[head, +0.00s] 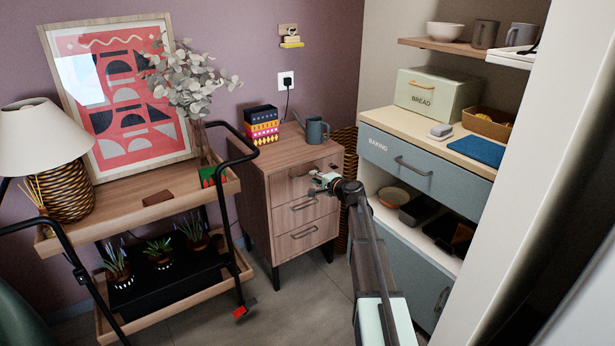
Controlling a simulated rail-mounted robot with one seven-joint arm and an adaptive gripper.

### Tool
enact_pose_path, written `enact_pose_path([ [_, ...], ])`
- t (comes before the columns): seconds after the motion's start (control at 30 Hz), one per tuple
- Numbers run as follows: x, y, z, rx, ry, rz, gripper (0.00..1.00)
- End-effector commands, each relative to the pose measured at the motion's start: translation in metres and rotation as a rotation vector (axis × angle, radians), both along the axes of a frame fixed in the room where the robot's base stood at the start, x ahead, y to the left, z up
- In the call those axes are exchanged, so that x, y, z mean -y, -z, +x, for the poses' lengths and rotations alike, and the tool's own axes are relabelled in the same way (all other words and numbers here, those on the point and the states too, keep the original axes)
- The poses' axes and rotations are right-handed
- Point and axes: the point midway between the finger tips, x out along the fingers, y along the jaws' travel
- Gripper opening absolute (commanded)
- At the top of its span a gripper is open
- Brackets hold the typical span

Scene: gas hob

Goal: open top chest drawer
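A small wooden chest (258,205) with three stacked drawers stands against the wall in the middle of the head view. Its top drawer (284,184) looks shut, flush with the drawers below. My gripper (315,181) is in front of the right part of the top drawer, at about the height of its handle. The gripper hides part of that handle, and I cannot tell whether they touch. The fingers are too small to tell whether they are open or shut. The middle drawer (286,220) and bottom drawer (290,247) look shut, with dark handles.
A trolley (150,205) with a lamp, picture and plants is at the left. A shelf unit with a blue-grey drawer (440,182) is at the right. Floor shows in front of the chest.

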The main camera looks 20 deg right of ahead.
Motion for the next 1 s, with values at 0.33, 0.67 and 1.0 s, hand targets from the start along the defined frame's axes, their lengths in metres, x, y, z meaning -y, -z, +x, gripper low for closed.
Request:
enact_pose_path([
  [0.33, -0.013, 0.011, 0.049, -0.001, 0.000, -0.001, 0.19],
  [0.67, -0.016, 0.012, 0.055, -0.001, 0.001, -0.001, 0.19],
  [1.0, -0.016, 0.012, 0.054, -0.001, 0.001, -0.001, 0.00],
])
